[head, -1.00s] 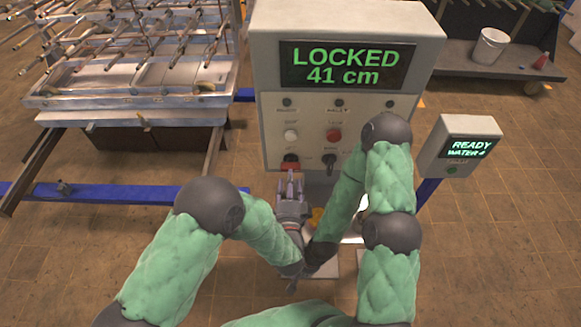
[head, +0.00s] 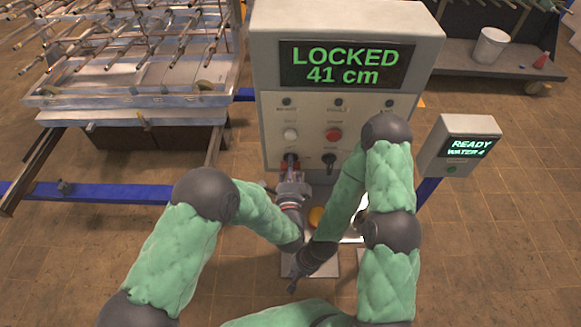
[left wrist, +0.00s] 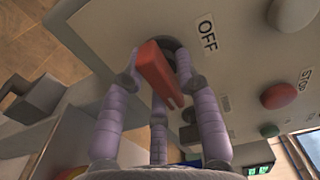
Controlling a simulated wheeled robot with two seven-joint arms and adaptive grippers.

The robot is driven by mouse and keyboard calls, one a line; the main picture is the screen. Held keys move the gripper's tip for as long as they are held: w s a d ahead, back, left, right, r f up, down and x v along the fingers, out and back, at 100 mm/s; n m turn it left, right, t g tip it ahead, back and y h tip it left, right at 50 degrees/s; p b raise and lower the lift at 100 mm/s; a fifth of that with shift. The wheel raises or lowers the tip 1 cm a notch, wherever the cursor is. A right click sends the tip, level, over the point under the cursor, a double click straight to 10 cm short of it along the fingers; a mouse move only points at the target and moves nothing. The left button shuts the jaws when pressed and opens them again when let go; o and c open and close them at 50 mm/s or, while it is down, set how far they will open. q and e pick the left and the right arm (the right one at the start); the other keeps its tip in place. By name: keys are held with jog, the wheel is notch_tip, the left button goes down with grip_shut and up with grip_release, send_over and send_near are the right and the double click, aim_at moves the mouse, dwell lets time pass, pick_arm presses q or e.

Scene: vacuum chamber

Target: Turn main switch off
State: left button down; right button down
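The main switch is a red handle (left wrist: 160,72) on the front of a pale control cabinet, beside an "OFF" label in the left wrist view. In the head view it is mostly hidden behind my left gripper (head: 293,168). The left gripper's purple fingers (left wrist: 158,68) are spread around the red handle, with fingertips on both sides near its base. They look open; firm contact cannot be made out. My right gripper (head: 297,277) is low in front of the cabinet, away from the panel, dark and small; its fingers are not clear.
The cabinet display (head: 342,66) reads "LOCKED 41 cm". A red stop button (head: 333,134), a white button (head: 290,134) and a black knob (head: 328,160) are close to the switch. A small "READY" box (head: 463,146) stands at right. A metal rack (head: 130,85) stands at left.

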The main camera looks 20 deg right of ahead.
pick_arm(q)
jog(key=shift+f, duration=0.25)
jog(key=n+b, duration=0.3)
jog(key=shift+s+f, duration=0.1)
jog(key=shift+f, duration=0.1)
jog(key=n+b, duration=0.4)
jog(key=n, duration=0.1)
jog(key=shift+s+d+n, duration=0.1)
jog(key=shift+d+n, duration=0.05)
jog(key=shift+n, duration=0.15)
jog(key=n+b, duration=0.4)
jog(key=n, duration=0.1)
jog(key=shift+d+r+n+b, duration=0.1)
jog(key=shift+r+n+b, duration=0.1)
jog(key=shift+n+b, duration=1.7)
jog(key=shift+n, duration=0.3)
jog(key=shift+r, duration=0.1)
jog(key=c, duration=1)
grip_release()
jog(key=shift+c, duration=0.2)
jog(key=shift+d+r, duration=0.1)
jog(key=shift+r, duration=0.05)
